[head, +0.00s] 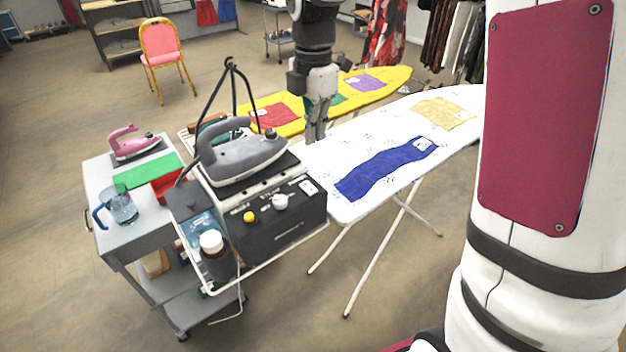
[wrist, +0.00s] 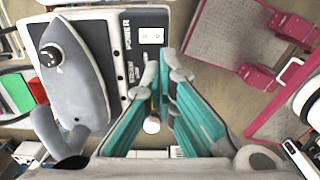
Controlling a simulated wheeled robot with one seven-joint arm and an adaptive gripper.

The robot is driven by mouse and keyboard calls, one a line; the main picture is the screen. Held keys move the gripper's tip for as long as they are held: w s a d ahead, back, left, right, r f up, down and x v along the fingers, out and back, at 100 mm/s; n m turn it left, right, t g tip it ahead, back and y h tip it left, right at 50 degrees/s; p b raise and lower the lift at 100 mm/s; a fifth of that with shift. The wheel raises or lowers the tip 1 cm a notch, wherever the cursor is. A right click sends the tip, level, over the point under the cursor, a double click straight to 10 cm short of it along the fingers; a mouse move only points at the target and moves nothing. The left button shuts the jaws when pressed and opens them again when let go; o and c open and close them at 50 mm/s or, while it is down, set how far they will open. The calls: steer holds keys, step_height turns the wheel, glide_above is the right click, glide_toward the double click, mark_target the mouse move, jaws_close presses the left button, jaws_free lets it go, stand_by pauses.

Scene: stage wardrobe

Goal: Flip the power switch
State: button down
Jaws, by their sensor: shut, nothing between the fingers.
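The power switch (wrist: 151,36) is a small white rocker beside the printed word POWER in the wrist view. In the head view the switch (head: 307,187) is at the right end of the dark front panel of the steam station (head: 277,228). My gripper (head: 316,138) points down above the ironing board, behind and above the station's right end. In the wrist view my gripper (wrist: 160,62) has its fingertips together just below the switch in the picture. They hold nothing. I cannot tell whether they touch the switch. The rocker's position is too small to read.
A grey iron (head: 240,155) rests on top of the station. The panel also has a white knob (head: 280,201) and a yellow button (head: 249,216). A grey cart (head: 140,240) stands left; a white ironing board (head: 370,145) with a blue cloth (head: 380,175) stands right.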

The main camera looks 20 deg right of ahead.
steer(key=shift+f, duration=0.1)
steer(key=p, duration=0.2)
glide_toward(314, 191)
step_height(314, 191, down, 5)
steer(key=shift+f, duration=0.1)
steer(key=shift+w+f, duration=0.1)
steer(key=shift+f, duration=0.8)
steer(key=shift+f, duration=0.45)
steer(key=shift+r, duration=0.1)
